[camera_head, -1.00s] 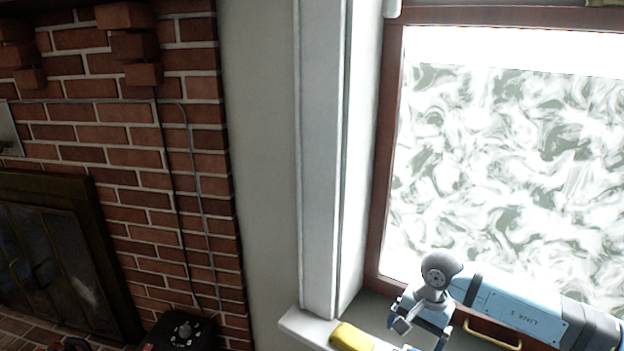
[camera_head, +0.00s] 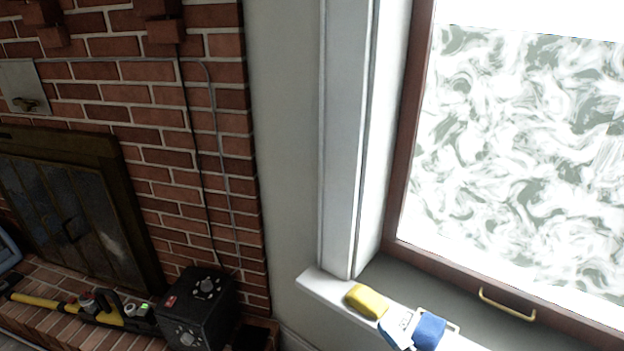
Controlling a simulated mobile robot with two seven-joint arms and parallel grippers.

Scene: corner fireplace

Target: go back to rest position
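Neither of my grippers shows in the head view now. The right arm that stood before the window is out of view. On the white window sill (camera_head: 318,285) lies a yellow sponge-like block (camera_head: 367,301). Close to its right is a pale blue and white item (camera_head: 397,327), and beside that a darker blue item (camera_head: 430,331) with a light frame. The lower picture edge is close to both, and I cannot tell exactly what they are. No gripper is seen touching any of them.
The window (camera_head: 520,150) has a brass handle (camera_head: 507,304). A dark fireplace door (camera_head: 75,215) is set in the brick wall at left. A black box with knobs (camera_head: 200,308) and a yellow-black tool (camera_head: 40,302) lie on the brick hearth. A grey-blue object (camera_head: 8,250) is cut off at the left edge.

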